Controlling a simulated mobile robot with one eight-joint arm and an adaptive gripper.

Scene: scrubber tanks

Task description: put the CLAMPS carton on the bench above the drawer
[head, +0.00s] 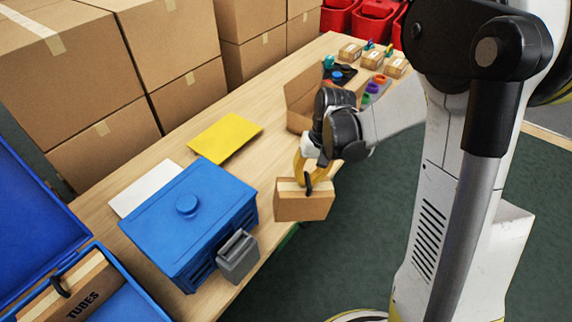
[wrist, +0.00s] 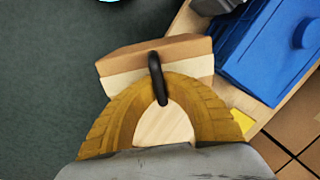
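A brown carton (head: 302,205) with a pale tape band and a black loop handle hangs from my gripper (head: 304,172). No label shows on its visible faces, so I cannot read whether it is the CLAMPS one. In the wrist view the yellow fingers (wrist: 160,105) close around the handle, with the carton (wrist: 155,62) beyond them. The carton is held off the floor, by the front edge of the wooden bench (head: 262,158). A drawer below the bench top is not clearly visible.
A blue lidded box (head: 187,225) with a grey latch-like part (head: 238,257) stands on the bench. A yellow sheet (head: 225,137) and a white sheet (head: 146,188) lie behind it. An open carton (head: 302,97) stands farther along. A TUBES carton (head: 75,290) sits in a blue crate.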

